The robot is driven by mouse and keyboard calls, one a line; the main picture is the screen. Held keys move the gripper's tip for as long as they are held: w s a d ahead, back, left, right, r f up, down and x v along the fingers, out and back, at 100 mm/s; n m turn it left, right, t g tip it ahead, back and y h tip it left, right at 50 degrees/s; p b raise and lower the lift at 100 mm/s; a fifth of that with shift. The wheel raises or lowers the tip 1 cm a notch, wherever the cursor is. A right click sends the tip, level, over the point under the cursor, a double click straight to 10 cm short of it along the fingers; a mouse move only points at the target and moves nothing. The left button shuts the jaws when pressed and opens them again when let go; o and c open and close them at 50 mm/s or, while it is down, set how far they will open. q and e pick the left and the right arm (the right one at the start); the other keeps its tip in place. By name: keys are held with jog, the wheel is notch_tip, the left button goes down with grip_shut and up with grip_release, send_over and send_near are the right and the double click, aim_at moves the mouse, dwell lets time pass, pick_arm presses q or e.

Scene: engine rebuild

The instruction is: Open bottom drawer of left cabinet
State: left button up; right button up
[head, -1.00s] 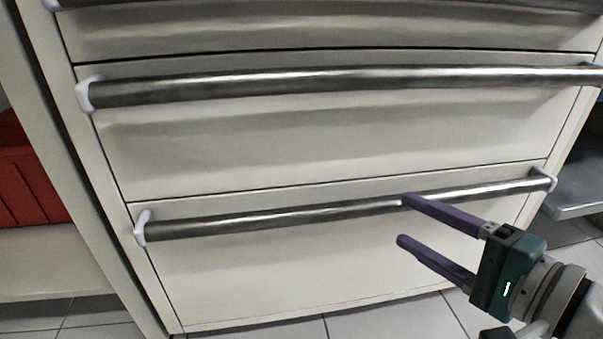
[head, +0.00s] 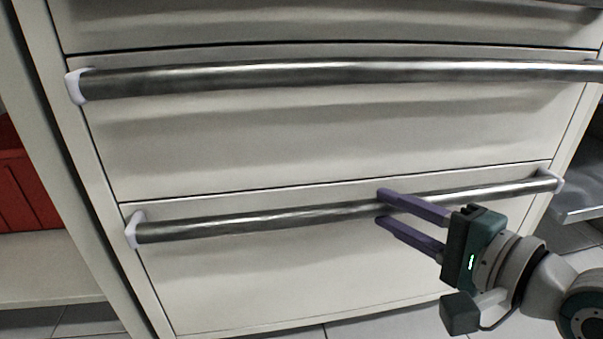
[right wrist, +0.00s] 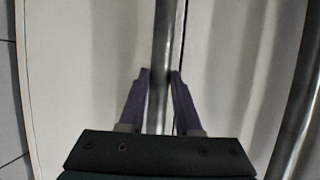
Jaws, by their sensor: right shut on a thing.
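The bottom drawer (head: 270,275) of the white cabinet is closed, its front flush with the frame. Its long metal bar handle (head: 260,219) runs across the top of the drawer front between two pale end brackets. My right gripper (head: 381,207) is shut on this handle, right of its middle, with one purple finger above the bar and one below. In the right wrist view the handle (right wrist: 163,50) passes between the two fingertips (right wrist: 160,76). My left gripper is not in view.
Another drawer with a bar handle (head: 340,76) is just above. A red bin (head: 25,190) stands on a shelf at the left. A grey metal shelf (head: 583,200) is at the right. Tiled floor (head: 400,320) shows below the cabinet.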

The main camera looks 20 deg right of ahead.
grip_shut()
dwell(0.8)
